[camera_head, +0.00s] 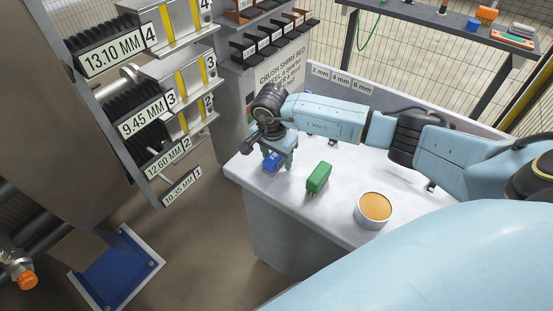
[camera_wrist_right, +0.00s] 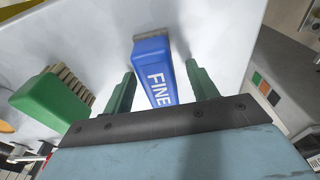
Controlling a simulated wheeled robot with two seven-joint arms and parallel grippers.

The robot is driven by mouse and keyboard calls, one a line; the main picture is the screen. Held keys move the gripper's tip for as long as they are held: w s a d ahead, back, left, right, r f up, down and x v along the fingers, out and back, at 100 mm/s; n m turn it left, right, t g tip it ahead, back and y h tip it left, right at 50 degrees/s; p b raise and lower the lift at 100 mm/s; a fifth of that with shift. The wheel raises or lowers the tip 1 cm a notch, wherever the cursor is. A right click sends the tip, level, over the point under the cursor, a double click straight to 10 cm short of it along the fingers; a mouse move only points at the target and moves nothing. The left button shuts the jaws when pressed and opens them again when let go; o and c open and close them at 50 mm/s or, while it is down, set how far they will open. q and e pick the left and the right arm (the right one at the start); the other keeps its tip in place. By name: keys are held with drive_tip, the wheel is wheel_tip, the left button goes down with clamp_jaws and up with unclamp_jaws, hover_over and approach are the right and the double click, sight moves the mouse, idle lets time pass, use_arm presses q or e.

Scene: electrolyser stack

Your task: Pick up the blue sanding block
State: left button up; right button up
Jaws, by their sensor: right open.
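The blue sanding block (camera_head: 271,163) lies on the white bench top near its left corner. In the right wrist view the blue block (camera_wrist_right: 153,72) shows the word FINE. My right gripper (camera_head: 278,155) is over the block, pointing down. Its two green fingers (camera_wrist_right: 159,85) are open, one on each side of the block, with a gap visible on both sides. Whether the fingertips reach the bench top cannot be told. My left gripper is not in view.
A green brush (camera_head: 318,178) lies right of the block; it also shows in the right wrist view (camera_wrist_right: 52,99). A round tin with an orange top (camera_head: 375,207) stands further right. A labelled rack (camera_head: 150,100) stands left, past a floor gap. Free bench top lies between brush and tin.

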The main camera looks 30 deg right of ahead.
drive_tip(key=shift+c, duration=0.2)
drive_tip(key=c, duration=1.2)
drive_tip(key=shift+r+p, duration=0.5)
wheel_tip(320, 180, up, 10)
drive_tip(key=shift+f, duration=0.25)
